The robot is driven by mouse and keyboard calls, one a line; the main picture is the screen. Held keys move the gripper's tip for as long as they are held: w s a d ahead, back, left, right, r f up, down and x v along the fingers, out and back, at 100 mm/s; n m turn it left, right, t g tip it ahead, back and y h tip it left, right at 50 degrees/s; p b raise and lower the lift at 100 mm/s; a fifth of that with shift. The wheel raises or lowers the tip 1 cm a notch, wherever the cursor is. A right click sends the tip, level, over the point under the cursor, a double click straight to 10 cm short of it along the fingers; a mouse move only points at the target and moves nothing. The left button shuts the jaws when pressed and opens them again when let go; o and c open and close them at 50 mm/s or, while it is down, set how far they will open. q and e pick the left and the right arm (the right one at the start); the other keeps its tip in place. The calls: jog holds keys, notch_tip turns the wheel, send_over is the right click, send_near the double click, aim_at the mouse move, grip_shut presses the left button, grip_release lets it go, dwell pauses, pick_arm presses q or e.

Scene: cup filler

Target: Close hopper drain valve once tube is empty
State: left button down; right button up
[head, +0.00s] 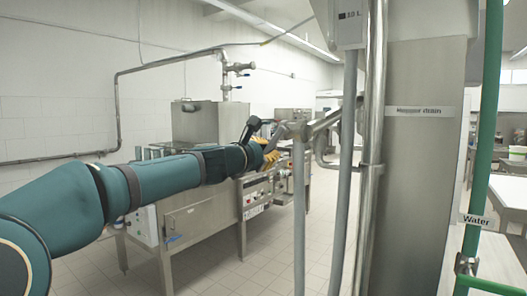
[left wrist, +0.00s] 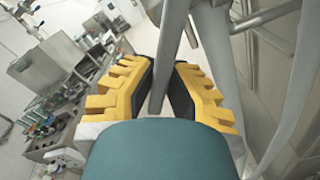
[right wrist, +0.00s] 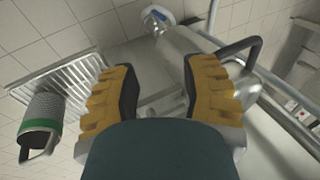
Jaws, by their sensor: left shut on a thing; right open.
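My left gripper (head: 272,152) reaches from the left to the pipework near the middle of the head view. In the left wrist view its yellow fingers (left wrist: 158,92) are shut on a slim grey metal handle (left wrist: 170,50), which I take to be the drain valve's lever. The valve pipe (head: 325,122) is just right of the gripper. A plate reading "Hopper drain" (head: 419,111) is on the steel column. A grey upright tube (head: 346,150) runs below a "10 L" box (head: 350,22); its contents cannot be seen. My right gripper (right wrist: 158,92) is open and empty.
A steel machine (head: 205,190) stands behind my left arm. A green pipe labelled "Water" (head: 484,130) is at right. In the right wrist view, a metal mug with a green band (right wrist: 42,115) is by a slatted grate (right wrist: 65,80), and a dark bent handle (right wrist: 250,50) is near the right finger.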

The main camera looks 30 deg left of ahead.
pick_arm(q)
jog(key=shift+d+f+n, duration=0.25)
jog(key=shift+d+n, duration=0.1)
jog(key=shift+n, duration=0.35)
jog(key=c, duration=1)
grip_release()
jog(key=shift+o, duration=0.2)
jog(key=s, duration=1.2)
jog(key=shift+a, duration=0.45)
